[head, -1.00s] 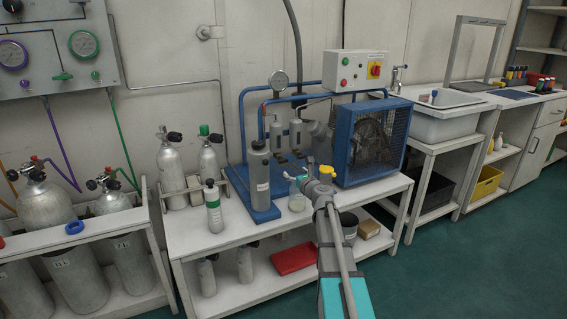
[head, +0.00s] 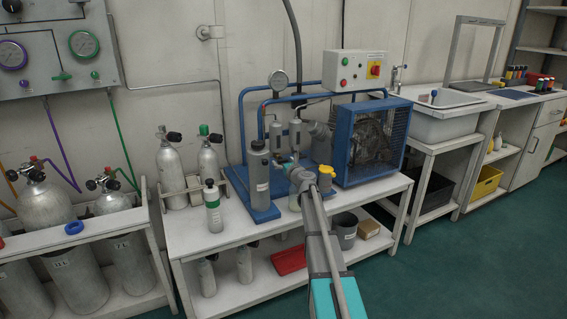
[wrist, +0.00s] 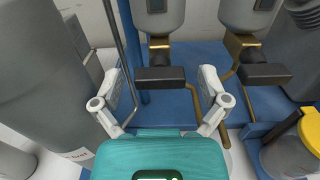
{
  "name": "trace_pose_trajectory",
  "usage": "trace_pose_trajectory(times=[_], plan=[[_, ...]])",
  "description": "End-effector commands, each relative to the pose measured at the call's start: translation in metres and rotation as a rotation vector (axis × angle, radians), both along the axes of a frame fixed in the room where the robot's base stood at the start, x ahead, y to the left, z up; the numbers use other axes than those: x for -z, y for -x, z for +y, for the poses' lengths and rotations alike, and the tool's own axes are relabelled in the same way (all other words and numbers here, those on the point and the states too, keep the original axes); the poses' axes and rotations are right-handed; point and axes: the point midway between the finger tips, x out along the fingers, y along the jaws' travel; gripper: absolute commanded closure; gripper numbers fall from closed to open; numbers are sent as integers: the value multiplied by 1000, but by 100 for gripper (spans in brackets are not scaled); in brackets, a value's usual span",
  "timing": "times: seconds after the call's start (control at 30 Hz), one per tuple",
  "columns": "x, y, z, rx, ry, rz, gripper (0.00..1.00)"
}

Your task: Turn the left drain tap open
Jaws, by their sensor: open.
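The left drain tap (wrist: 160,78) is a dark bar handle on a brass fitting under the left grey canister (wrist: 160,14). The bar lies crosswise in the wrist view. My gripper (wrist: 163,92) is open, with its two pale fingers to the left and right of this tap; I cannot tell whether they touch it. A similar right tap (wrist: 264,74) hangs under the right canister (wrist: 247,14), outside the right finger. In the head view my gripper (head: 284,164) is in front of the left canister (head: 275,134) and hides the left tap.
A tall grey bottle (head: 258,172) stands close left of my gripper and fills the left of the wrist view (wrist: 50,70). A yellow-lidded jar (head: 323,178) stands to the right. Blue pipes and a fan cage (head: 372,143) surround the canisters on a blue base.

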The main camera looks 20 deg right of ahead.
Motion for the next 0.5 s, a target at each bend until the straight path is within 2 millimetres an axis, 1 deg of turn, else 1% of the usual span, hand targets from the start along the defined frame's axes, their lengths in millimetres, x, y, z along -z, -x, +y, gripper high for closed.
trace_pose_trajectory(times=[0.13,0.17,0.3,0.47,0.5], plan=[[0,0,0,0,0,0,6],[0,0,0,0,0,0,9],[0,0,0,0,0,0,35],[0,0,0,-1,0,0,65],[0,0,0,-1,0,0,73]])
